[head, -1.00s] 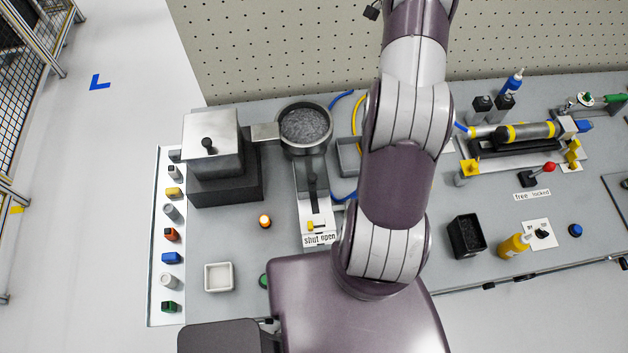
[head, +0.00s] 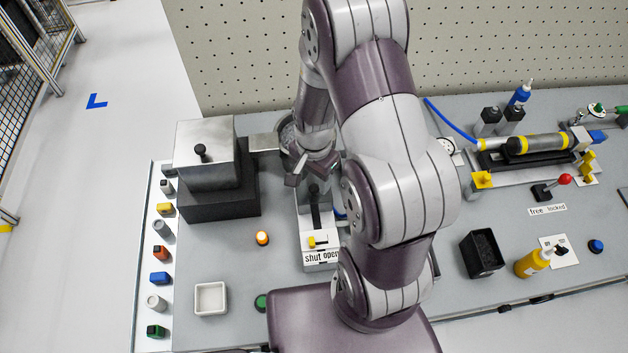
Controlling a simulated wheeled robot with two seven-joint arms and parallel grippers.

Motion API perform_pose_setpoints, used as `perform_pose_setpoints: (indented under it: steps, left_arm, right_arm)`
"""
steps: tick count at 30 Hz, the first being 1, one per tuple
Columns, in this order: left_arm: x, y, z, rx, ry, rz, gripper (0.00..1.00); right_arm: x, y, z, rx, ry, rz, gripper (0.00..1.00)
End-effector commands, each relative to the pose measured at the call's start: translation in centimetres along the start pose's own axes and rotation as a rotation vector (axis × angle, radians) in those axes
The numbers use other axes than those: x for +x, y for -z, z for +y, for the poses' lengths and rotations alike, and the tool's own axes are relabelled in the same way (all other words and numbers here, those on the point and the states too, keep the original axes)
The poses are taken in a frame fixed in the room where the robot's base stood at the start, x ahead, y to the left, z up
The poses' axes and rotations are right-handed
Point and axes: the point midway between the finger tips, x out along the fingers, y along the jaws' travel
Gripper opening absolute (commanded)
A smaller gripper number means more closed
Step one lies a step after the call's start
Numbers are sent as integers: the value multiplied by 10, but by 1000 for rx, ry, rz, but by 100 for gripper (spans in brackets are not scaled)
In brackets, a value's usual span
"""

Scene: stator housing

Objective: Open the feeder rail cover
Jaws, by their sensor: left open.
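The feeder rail (head: 303,222) is a pale narrow block running forward from the round bowl feeder. A dark bar (head: 315,208) lies along its top. A small yellow knob (head: 312,242) sits at its front end, toward the left, on the "shut" side of a label (head: 321,257) reading "shut open". My left gripper (head: 311,178) is open and points down over the back end of the rail, beside the bowl. Whether it touches the bar cannot be told. My left wrist hides most of the bowl (head: 284,133). My right gripper is not in view.
A metal box with a black knob (head: 205,158) stands left of the bowl. A lit orange button (head: 262,238) and a white tray (head: 211,299) lie left of the rail. My arm covers the area right of it. A black bin (head: 482,254) stands farther right.

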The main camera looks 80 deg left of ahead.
Motion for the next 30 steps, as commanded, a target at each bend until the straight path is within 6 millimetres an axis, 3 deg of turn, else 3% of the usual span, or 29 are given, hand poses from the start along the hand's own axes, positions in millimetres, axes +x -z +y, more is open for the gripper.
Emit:
perform_pose_setpoints:
  steps: [6, 14, 15, 20, 30]
  left_arm:
    - [28, 0, 0, 0, -1, 0, 53]
    - [32, 0, 0, 0, 1, 1, 53]
    - [32, 0, 0, 0, 1, 1, 49]
    - [32, 0, 0, 1, 1, 1, 0]
    - [27, 2, -1, 2, -21, -21, 0]
  right_arm:
    - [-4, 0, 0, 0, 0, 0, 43]
    - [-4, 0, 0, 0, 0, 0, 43]
    - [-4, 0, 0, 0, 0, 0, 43]
    - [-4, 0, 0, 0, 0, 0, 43]
    - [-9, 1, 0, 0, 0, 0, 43]
